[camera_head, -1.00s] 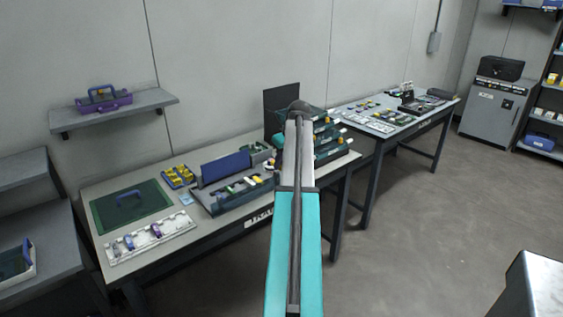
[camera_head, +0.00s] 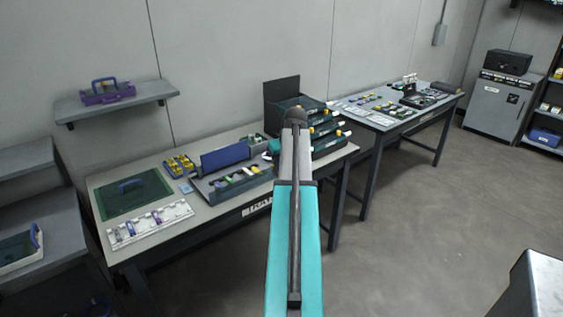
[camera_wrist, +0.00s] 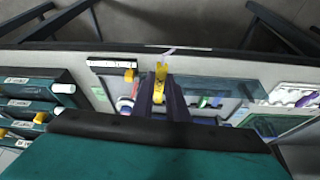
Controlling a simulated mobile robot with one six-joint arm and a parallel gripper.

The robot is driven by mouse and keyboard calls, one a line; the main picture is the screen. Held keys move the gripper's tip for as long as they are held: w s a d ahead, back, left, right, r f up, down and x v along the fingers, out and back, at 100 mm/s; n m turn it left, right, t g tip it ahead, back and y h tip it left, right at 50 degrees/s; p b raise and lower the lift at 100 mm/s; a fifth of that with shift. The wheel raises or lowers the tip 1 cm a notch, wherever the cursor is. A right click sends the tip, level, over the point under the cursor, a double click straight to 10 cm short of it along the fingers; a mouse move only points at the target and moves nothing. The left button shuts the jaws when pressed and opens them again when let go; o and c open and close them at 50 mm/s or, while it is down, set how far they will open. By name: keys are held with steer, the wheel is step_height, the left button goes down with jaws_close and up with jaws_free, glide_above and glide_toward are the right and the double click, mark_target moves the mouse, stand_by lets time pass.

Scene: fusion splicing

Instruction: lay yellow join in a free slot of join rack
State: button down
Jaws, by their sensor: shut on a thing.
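My gripper (camera_wrist: 161,92) shows in the wrist view with its dark fingers shut on the yellow join (camera_wrist: 160,72). The join is held above the front part of the workbench, and a thin pale strand shows near its far end. In the head view my own arm hides the fingers and the held join. The join rack (camera_head: 180,207) looks to be the long white tray at the front left of the bench. It holds a few purple and dark joins, with pale bare slots between them. A white piece with purple (camera_wrist: 292,97) at the right of the wrist view looks like part of it.
A grey tray with a blue lid (camera_head: 225,160) stands mid-bench, right of a green mat (camera_head: 150,191). Yellow pieces (camera_head: 180,165) sit behind. Stacked dark green drawers (camera_head: 325,125) stand at the bench's right end and show in the wrist view (camera_wrist: 28,108).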

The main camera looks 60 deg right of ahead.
steer(key=s+a+f+m+g+h+p, duration=0.1)
steer(key=s+a+m+g, duration=0.2)
steer(key=s+m, duration=0.4)
steer(key=s+a+f+m+g+p, duration=0.1)
steer(key=s+a+m+g, duration=0.2)
steer(key=m, duration=0.9)
steer(key=s+a, duration=0.3)
steer(key=s, duration=0.1)
steer(key=shift+a+f+m+g+h, duration=0.3)
steer(key=shift+g+h, duration=0.1)
steer(key=shift+a, duration=0.1)
